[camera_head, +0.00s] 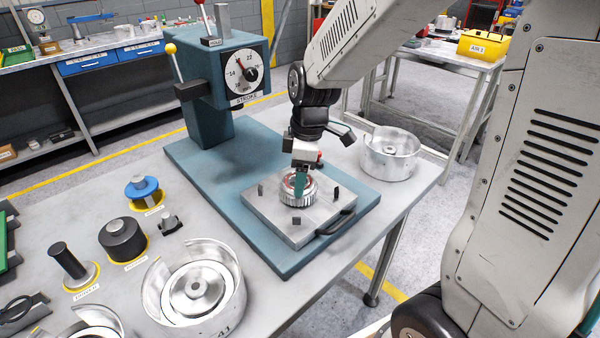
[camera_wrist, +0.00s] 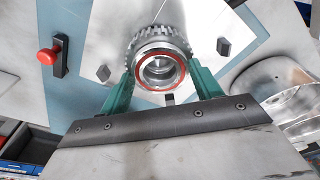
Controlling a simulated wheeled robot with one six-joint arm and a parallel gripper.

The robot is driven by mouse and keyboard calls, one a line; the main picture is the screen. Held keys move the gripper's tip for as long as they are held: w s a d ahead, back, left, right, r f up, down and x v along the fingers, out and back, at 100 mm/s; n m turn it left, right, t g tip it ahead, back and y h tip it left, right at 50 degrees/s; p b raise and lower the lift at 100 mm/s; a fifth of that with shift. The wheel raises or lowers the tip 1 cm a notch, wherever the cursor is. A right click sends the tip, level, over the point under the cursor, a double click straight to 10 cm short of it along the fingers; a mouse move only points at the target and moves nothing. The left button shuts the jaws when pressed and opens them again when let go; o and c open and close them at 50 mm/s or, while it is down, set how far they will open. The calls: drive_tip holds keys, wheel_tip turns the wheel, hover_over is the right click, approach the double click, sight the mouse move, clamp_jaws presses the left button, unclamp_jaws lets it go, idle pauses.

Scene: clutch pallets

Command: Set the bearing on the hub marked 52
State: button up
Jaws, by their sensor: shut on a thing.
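The bearing, a metal ring with a red band (camera_wrist: 160,89), is between the two teal fingers of my gripper (camera_wrist: 160,76) in the wrist view. My gripper (camera_head: 299,182) is shut on it, low over the grey plate. A silver toothed part (camera_wrist: 145,40) is right behind the bearing, and it shows in the head view (camera_head: 297,199) on the plate. I cannot tell whether the bearing touches it or is seated. No 52 can be read. A round housing with a hub inside (camera_head: 196,286), at the front left, is marked 41.
The plate (camera_head: 268,212) has small dark posts and a handle, and lies on the blue press base (camera_head: 205,160). The press (camera_head: 222,75) stands behind. An open silver housing (camera_head: 389,160) is to the right. Several dark and blue tools (camera_head: 123,240) stand at left.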

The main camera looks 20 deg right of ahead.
drive_tip(key=shift+f, duration=0.25)
idle(0.8)
drive_tip(key=o, duration=1.2)
drive_tip(key=shift+c, duration=0.2)
drive_tip(key=shift+r, duration=0.15)
wheel_tip(320, 180, up, 9)
idle(0.6)
